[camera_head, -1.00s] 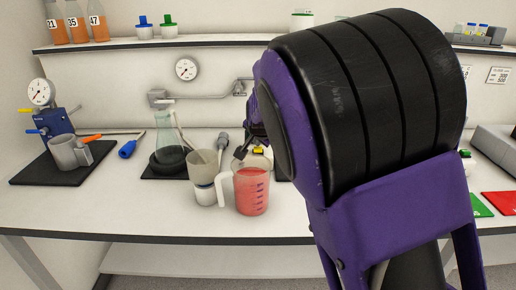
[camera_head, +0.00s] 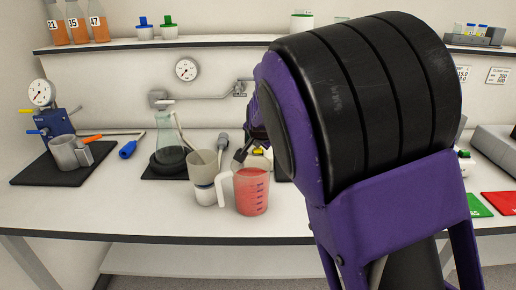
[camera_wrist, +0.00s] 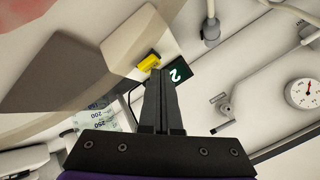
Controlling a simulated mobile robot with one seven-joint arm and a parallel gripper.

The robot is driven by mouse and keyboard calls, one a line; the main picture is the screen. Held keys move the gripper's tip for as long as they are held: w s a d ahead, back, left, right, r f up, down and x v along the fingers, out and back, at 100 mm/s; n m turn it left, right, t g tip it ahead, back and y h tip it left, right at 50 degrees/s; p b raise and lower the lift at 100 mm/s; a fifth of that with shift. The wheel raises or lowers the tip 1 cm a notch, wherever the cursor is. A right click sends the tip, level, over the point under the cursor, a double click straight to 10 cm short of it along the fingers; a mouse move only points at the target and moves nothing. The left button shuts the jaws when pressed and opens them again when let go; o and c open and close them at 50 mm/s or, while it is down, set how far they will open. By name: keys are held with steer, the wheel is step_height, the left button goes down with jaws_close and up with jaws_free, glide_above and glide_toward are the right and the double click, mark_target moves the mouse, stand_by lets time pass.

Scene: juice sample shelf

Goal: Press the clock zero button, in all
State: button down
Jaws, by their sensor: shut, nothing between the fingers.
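A yellow button (camera_wrist: 149,61) shows in the wrist view on the edge of a pale, angular housing (camera_wrist: 122,42). A dark display with a white "2" (camera_wrist: 177,73) is right beside it; I take this to be the clock. My gripper (camera_wrist: 158,74) is shut and empty, its fingertips just below the button in the picture. Whether they touch it I cannot tell. In the head view my gripper (camera_head: 240,154) is behind the red-filled measuring jug, and a small bit of yellow shows beside it. My arm hides most of the clock there.
The jug of red liquid (camera_head: 252,190) and a beige cup (camera_head: 203,176) stand close in front of my gripper. A conical flask (camera_head: 169,140) is to the left. A wall gauge (camera_head: 186,69) hangs behind. The left front of the bench is clear.

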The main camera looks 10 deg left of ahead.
steer(key=shift+s+d+f, duration=0.1)
steer(key=shift+s+f, duration=0.1)
steer(key=shift+f, duration=0.5)
steer(key=shift+r, duration=0.1)
steer(key=shift+w+r+p, duration=0.1)
steer(key=shift+r+p, duration=0.65)
steer(key=shift+r, duration=0.25)
step_height(320, 180, up, 5)
steer(key=p, duration=0.4)
steer(key=shift+p, duration=0.35)
